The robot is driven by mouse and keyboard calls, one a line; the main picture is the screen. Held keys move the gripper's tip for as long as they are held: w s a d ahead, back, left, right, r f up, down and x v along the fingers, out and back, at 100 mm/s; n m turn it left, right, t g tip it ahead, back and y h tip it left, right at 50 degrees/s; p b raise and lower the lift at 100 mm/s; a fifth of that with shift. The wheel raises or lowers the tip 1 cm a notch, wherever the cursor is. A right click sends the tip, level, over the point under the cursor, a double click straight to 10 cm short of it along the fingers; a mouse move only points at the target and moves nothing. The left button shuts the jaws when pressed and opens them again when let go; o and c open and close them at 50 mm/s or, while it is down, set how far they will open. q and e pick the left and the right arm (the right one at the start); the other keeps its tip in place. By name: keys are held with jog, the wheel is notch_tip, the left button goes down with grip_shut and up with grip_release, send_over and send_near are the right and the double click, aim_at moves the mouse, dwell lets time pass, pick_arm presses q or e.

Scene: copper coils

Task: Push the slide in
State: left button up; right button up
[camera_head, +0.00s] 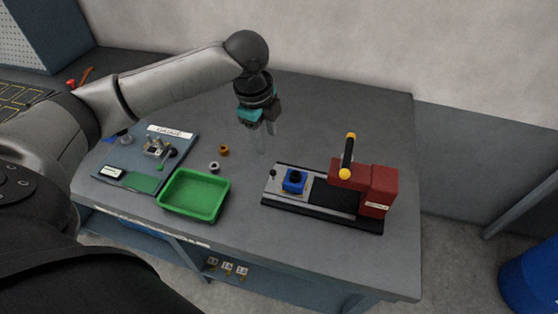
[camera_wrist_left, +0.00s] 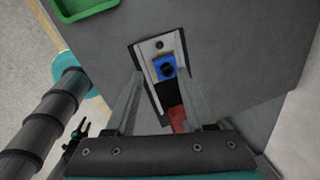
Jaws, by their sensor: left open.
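The slide fixture (camera_head: 334,217) lies on the bench right of centre. It has a pale metal slide plate (camera_head: 271,187) with a small dark knob at its left end. A blue block with a dark round top (camera_head: 294,181) sits on the plate. A red press body (camera_head: 378,185) with a black, yellow-ended handle (camera_head: 348,157) stands at the right end. My left gripper (camera_head: 261,148) is open and empty, above the bench and behind the fixture. In the left wrist view, the fixture's plate (camera_wrist_left: 146,53) and blue block (camera_wrist_left: 164,67) show beyond the open fingers (camera_wrist_left: 163,75).
A green tray (camera_head: 194,215) stands left of the fixture. An orange ring (camera_head: 223,150) and a pale ring (camera_head: 214,167) lie behind it. A gauge board (camera_head: 137,183) is at the far left. The bench is bare behind and right of the fixture.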

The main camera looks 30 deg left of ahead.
aim_at(273, 171)
pick_arm(q)
jog(key=f, duration=0.4)
jog(key=w+f+b, duration=0.1)
jog(key=f, duration=0.4)
jog(key=w+f+b, duration=0.1)
jog(key=f, duration=0.3)
jog(key=shift+w+a+f, duration=0.2)
jog(key=shift+w+f, duration=0.05)
jog(key=shift+w+f+b, duration=0.15)
jog(key=shift+f+b, duration=0.2)
jog(key=shift+f, duration=0.3)
grip_shut()
dwell(0.4)
